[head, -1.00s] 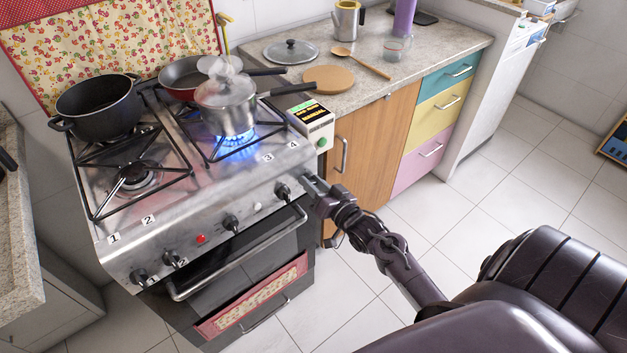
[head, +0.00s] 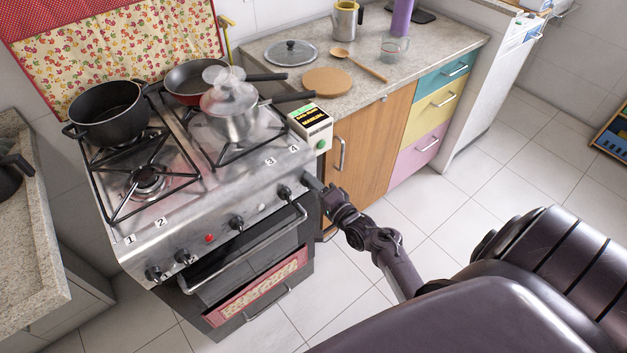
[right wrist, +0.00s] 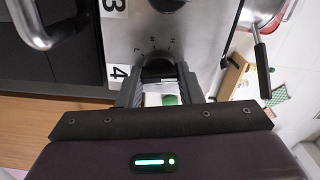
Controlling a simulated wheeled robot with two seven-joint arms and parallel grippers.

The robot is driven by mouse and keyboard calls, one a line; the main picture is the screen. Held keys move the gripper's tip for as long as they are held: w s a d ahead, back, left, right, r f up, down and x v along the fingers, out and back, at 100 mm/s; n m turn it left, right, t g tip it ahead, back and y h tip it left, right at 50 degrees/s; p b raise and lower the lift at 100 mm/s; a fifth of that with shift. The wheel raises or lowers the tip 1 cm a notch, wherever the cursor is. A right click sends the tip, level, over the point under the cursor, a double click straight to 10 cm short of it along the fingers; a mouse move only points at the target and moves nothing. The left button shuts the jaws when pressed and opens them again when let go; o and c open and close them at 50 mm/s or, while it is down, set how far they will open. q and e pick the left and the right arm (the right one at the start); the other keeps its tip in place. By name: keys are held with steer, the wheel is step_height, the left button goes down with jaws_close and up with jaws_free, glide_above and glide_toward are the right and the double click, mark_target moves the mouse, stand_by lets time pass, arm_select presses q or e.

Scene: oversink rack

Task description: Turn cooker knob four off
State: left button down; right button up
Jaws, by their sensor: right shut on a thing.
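Cooker knob four (head: 284,191) is the black knob at the right end of the steel cooker front, below the label 4 (head: 294,149). My right gripper (head: 306,182) reaches it from the right. In the right wrist view, the gripper's fingers (right wrist: 158,85) are shut on either side of the dark knob (right wrist: 158,69), with the label 4 (right wrist: 117,77) to the left. The knob's exact pointing is hard to read. My left gripper is out of view.
Other black knobs (head: 236,222) sit along the cooker front above the oven handle (head: 250,252). A black pot (head: 108,116) and a red pan (head: 196,80) stand on the hob. A small display box (head: 311,121) stands at the cooker's right edge.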

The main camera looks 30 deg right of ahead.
steer(key=shift+m+p, duration=0.4)
steer(key=shift+m, duration=0.6)
steer(key=o, duration=1)
steer(key=s, duration=0.7)
steer(key=shift+s+d, duration=0.3)
steer(key=shift+s, duration=0.05)
